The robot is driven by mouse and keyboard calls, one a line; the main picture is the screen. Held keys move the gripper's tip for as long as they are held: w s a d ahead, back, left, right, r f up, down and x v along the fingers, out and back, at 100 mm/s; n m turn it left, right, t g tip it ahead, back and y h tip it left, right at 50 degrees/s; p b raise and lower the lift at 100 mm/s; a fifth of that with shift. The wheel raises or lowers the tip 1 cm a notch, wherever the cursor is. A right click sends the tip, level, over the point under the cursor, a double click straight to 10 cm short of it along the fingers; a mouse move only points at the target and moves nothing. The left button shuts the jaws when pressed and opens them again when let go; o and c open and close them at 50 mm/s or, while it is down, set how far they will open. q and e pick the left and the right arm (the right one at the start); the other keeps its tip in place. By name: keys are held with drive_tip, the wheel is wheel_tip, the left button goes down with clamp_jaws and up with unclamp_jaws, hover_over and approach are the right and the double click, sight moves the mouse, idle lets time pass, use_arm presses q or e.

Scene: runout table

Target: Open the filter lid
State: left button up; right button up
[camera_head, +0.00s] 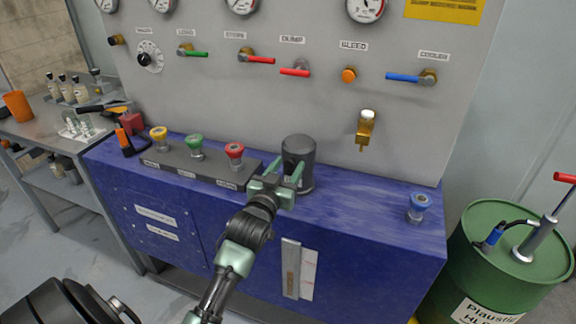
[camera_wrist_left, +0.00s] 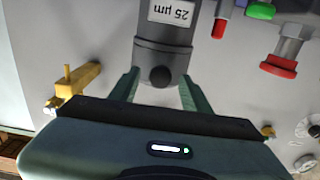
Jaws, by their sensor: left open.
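The filter (camera_head: 299,148) is a dark grey upright cylinder standing on the blue bench, and its lid looks closed. In the left wrist view, the filter (camera_wrist_left: 165,32) appears upside down with a "25 µm" label and a dark round knob (camera_wrist_left: 160,77) on its darker band. My left gripper (camera_head: 285,170) is open in front of the filter. Its fingers (camera_wrist_left: 160,88) are spread to either side of the knob, with gaps visible on both sides. I cannot tell how near the fingertips are in depth. My right gripper is not in view.
The blue bench (camera_head: 370,217) carries yellow, green and red knobs left of the filter and a blue knob (camera_head: 418,207) at right. A brass valve (camera_head: 365,128) juts from the grey panel. A green drum (camera_head: 500,262) stands right; a side table with bottles stands left.

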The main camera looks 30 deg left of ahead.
use_arm(q)
drive_tip(key=shift+w, duration=0.15)
clamp_jaws()
idle(1.4)
